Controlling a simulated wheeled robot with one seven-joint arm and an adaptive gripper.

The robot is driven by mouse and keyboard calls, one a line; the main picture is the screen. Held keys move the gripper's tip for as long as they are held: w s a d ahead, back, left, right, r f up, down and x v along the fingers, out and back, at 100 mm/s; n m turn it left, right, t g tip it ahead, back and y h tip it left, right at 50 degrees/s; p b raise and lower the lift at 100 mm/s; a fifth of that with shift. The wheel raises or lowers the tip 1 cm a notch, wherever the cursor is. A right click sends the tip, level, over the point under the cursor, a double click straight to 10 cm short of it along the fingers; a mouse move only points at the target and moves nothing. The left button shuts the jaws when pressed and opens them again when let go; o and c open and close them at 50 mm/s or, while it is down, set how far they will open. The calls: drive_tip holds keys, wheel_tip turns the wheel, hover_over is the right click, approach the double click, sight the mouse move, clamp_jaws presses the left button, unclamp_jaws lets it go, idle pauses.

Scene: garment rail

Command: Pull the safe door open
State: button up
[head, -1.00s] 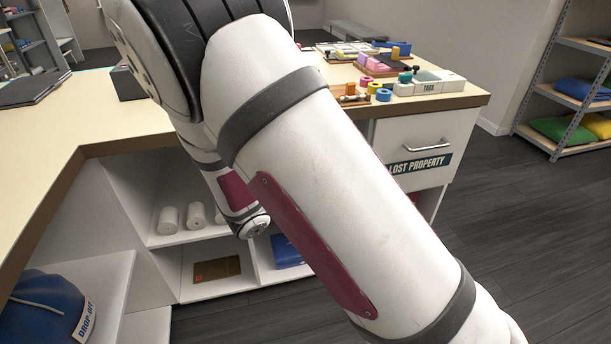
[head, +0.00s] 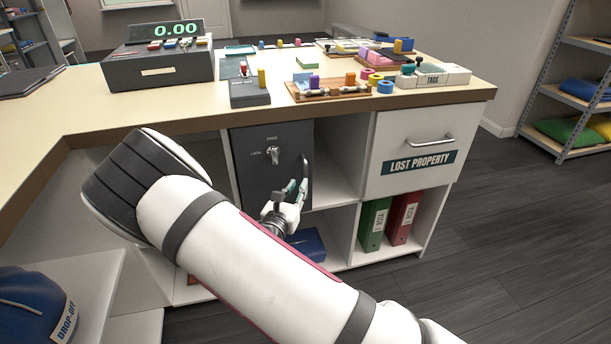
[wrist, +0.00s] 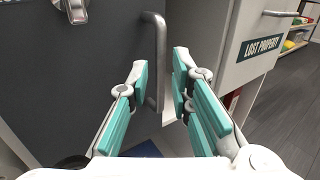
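The safe is a dark grey box in the counter's cubby, and its door (head: 255,175) looks shut in the head view. A silver knob (head: 273,154) sits high on the door between small labels. Its lever looks about upright. The vertical bar handle (head: 305,170) is at the door's right edge. My gripper (head: 297,188) is at the handle's lower part. In the wrist view my gripper (wrist: 160,75) is open, with teal-padded fingers either side of the handle (wrist: 155,50). Gaps show between bar and pads; I see no clear contact.
The lost property drawer (head: 415,150) is right of the safe, above green and red binders (head: 374,222). The counter top (head: 200,108) overhangs the safe. A blue drop-off bag (head: 35,300) is at lower left. Floor at right is clear.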

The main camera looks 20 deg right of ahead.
sight(305, 174)
drive_tip(key=b+x, duration=0.1)
drive_tip(key=x, duration=0.6)
drive_tip(key=shift+w+d, duration=0.15)
drive_tip(key=shift+w, duration=0.15)
clamp_jaws()
